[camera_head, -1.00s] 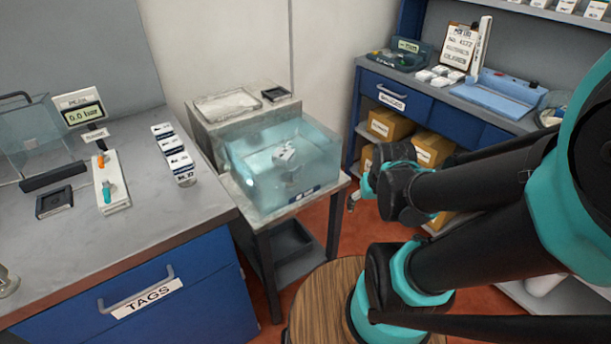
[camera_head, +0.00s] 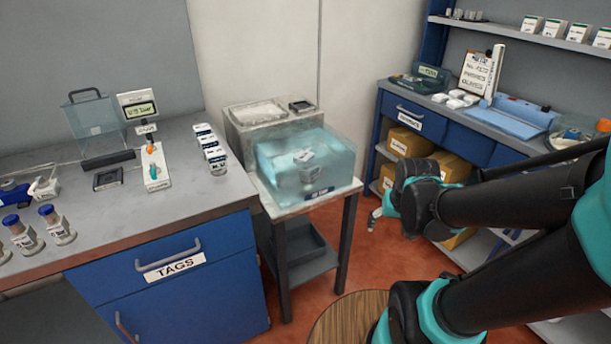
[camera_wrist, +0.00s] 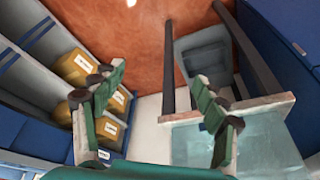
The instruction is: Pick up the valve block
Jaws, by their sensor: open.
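A small white block (camera_head: 303,156) shows inside the translucent teal tank (camera_head: 335,160) on the small stand. It may be the valve block, but the tank wall blurs it and I cannot be sure. In the wrist view the tank (camera_wrist: 262,140) shows at the lower right, behind the right finger. My gripper (camera_wrist: 157,78) is open, with its two green fingers apart and nothing between them. In the head view my gripper (camera_head: 377,213) hangs to the right of the stand, lower than the tank, apart from it.
The left counter (camera_head: 200,190) holds a clear box (camera_head: 98,118), a gauge (camera_head: 139,108), a row of labelled white containers (camera_head: 211,150) and blue-capped bottles (camera_head: 55,222). Cardboard boxes (camera_head: 403,143) sit on the right shelf. A round wooden top (camera_head: 345,322) stands in front.

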